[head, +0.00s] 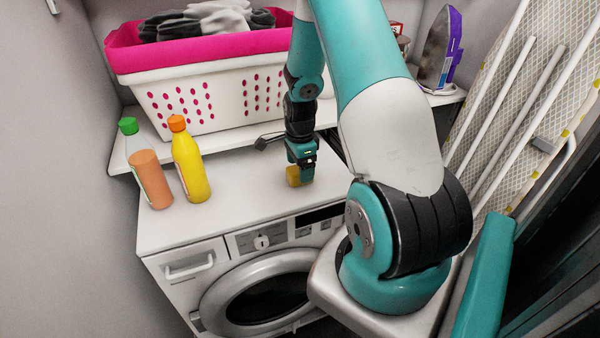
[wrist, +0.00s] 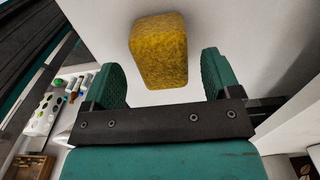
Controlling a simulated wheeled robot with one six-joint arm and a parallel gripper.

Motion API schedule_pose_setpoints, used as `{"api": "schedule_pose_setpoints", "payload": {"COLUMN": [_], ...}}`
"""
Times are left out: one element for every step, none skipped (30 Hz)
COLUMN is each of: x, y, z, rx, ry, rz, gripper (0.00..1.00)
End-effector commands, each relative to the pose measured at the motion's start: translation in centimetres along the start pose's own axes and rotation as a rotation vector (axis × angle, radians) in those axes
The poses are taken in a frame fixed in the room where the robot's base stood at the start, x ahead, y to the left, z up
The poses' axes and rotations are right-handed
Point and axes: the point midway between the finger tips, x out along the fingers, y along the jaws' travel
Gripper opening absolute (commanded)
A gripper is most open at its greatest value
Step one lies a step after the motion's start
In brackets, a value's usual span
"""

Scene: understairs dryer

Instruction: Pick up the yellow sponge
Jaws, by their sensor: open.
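The yellow sponge (head: 293,176) sits on the white top of the dryer (head: 232,204), near its front edge, partly hidden by my gripper in the head view. My gripper (head: 302,166) is right at it, pointing down. In the wrist view the sponge (wrist: 158,50) is a rough yellow block just beyond the fingertips. My gripper (wrist: 162,75) is open there, with one green finger to each side. The sponge lies roughly in line with the gap, and neither finger appears to touch it.
Two bottles, one orange-brown with a green cap (head: 150,178) and one yellow (head: 190,165), stand on the left. A white and pink laundry basket (head: 215,95) is on the shelf behind. An iron (head: 440,55) and ironing board (head: 530,90) are at right.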

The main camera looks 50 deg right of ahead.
Motion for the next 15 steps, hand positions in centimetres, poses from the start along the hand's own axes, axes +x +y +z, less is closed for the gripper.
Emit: {"api": "schedule_pose_setpoints", "payload": {"x": [0.6,1.0,1.7,2.1,2.4,2.8,2.9,3.1,3.2,3.2,3.2,3.2,3.2,3.2,3.2], "y": [-0.1,-0.2,-0.2,-0.2,-0.2,-0.2,-0.2,-0.2,-0.2,-0.2,-0.2,-0.2,-0.2,-0.2,-0.2], "z": [0.0,-0.1,-0.1,-0.1,-0.1,-0.1,-0.1,-0.1,-0.1,-0.1,-0.1,-0.1,-0.1,-0.1,-0.1], "rx": [0.000,0.000,0.000,0.000,0.000,0.000,0.000,0.000,0.000,0.000,0.000,0.000,0.000,0.000,0.000], "ry": [-0.001,-0.001,-0.001,0.000,-0.001,0.000,0.000,0.000,0.000,0.000,0.000,0.000,0.000,0.000,0.000], "rz": [0.005,0.004,0.004,0.004,0.004,0.002,0.001,0.001,0.001,0.000,0.000,0.000,0.000,0.000,0.000], "gripper": [0.83,0.83,0.83,0.83,0.83,0.83,0.83,0.83,0.83,0.83,0.83,0.83,0.83,0.83,0.78]}}
